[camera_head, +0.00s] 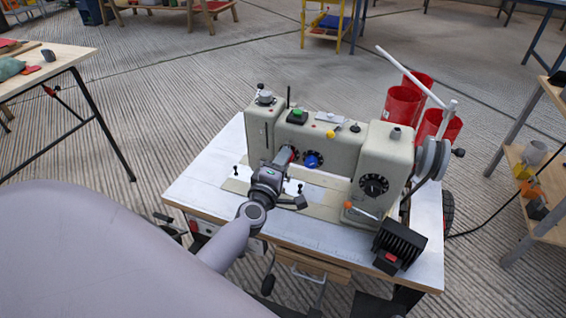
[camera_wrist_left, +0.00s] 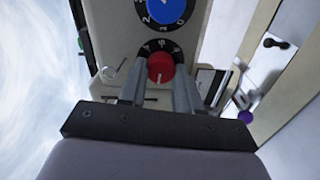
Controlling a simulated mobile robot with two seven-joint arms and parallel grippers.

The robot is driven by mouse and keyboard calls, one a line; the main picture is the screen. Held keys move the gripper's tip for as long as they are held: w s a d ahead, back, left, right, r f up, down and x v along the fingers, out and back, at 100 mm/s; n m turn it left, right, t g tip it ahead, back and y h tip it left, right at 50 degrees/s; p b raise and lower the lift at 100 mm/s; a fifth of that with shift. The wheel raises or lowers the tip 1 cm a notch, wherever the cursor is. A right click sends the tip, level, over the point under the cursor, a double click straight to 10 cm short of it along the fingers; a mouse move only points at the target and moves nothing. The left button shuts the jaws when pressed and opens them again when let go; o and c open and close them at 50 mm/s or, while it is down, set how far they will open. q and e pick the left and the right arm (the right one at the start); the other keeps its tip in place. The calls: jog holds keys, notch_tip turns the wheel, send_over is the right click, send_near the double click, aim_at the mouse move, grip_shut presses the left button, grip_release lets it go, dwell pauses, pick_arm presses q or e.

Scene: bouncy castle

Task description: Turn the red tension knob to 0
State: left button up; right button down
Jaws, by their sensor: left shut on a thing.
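The red tension knob (camera_wrist_left: 161,70) sits on a black dial on the face of a beige sewing machine (camera_head: 335,150). In the wrist view its white pointer line points down the picture, towards my gripper's base. Numerals show along the dial's far edge but are hard to read; the near part is hidden by my gripper. My left gripper (camera_wrist_left: 160,85) is shut on the knob, a finger on each side. In the head view the gripper (camera_head: 288,158) reaches the machine's front and a little red (camera_head: 294,154) shows beside it. My right gripper is not in view.
A blue knob (camera_head: 312,160) on its own numbered dial is close beside the red one. A black dial (camera_head: 374,186) is on the machine's right end. The machine stands on a white-topped table (camera_head: 205,180). Red cones or spools (camera_head: 402,103) stand behind it.

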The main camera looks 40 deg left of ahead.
pick_arm(q)
jog(key=n+b, duration=0.1)
jog(key=n, duration=0.9)
jog(key=shift+f, duration=0.2)
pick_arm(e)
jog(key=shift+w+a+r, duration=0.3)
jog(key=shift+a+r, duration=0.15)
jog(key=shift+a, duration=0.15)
pick_arm(q)
jog(key=shift+n, duration=0.3)
jog(key=o, duration=1.1)
jog(key=shift+c, duration=0.2)
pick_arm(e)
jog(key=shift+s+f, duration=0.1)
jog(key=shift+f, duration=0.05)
pick_arm(q)
jog(key=shift+s, duration=0.1)
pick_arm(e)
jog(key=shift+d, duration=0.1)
